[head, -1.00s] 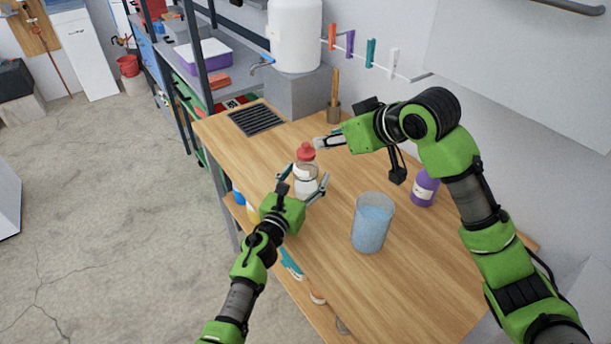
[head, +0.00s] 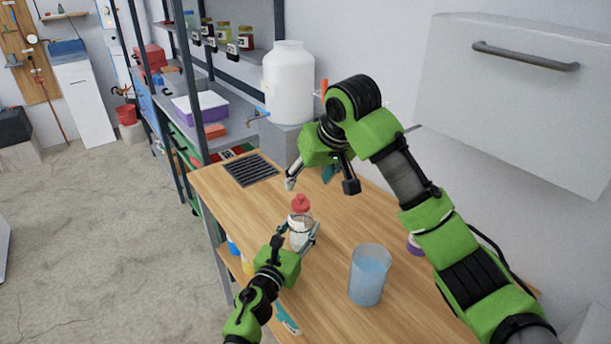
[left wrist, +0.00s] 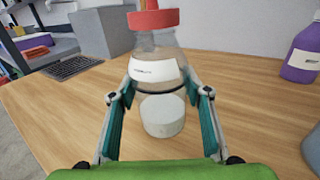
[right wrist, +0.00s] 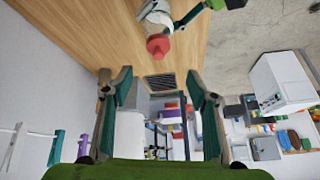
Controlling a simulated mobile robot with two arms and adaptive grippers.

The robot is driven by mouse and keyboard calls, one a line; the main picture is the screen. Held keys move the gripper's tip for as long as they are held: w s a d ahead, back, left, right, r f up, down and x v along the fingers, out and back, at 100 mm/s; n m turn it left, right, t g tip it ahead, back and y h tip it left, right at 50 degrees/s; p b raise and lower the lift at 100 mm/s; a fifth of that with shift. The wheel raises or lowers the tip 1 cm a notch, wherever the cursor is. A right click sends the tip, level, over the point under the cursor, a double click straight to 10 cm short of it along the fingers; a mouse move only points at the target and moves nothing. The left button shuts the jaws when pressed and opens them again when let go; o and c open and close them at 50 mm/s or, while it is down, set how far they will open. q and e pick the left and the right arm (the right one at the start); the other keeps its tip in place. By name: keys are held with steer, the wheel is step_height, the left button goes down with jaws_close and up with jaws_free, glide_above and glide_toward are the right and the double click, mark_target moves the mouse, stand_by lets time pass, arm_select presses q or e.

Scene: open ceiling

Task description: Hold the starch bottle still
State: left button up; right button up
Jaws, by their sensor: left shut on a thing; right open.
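The starch bottle (head: 301,221), clear with a red cap, a pale label and white contents, stands upright on the wooden worktop. My left gripper (head: 297,236) is shut on its body from the near side. In the left wrist view the bottle (left wrist: 155,70) sits between both fingers (left wrist: 158,95), its label facing me; the label text is too small to read. My right gripper (head: 312,180) is open and empty, above the worktop beyond the bottle. In the right wrist view its fingers (right wrist: 160,80) are apart, and the red cap (right wrist: 158,46) shows beyond them.
A clear beaker of blue liquid (head: 368,277) stands right of the bottle. A purple bottle (left wrist: 301,52) is farther right, mostly behind my right arm in the head view. A white tank (head: 289,85) and a dark drain grate (head: 251,169) are at the far end.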

mark_target(301, 199)
steer(key=shift+m+g+h, duration=0.6)
steer(key=shift+m+h, duration=0.1)
steer(key=shift+h, duration=0.2)
steer(key=x, duration=0.6)
steer(key=a+x, duration=0.1)
steer(key=x, duration=0.3)
steer(key=shift+r, duration=0.1)
steer(key=c, duration=1.1)
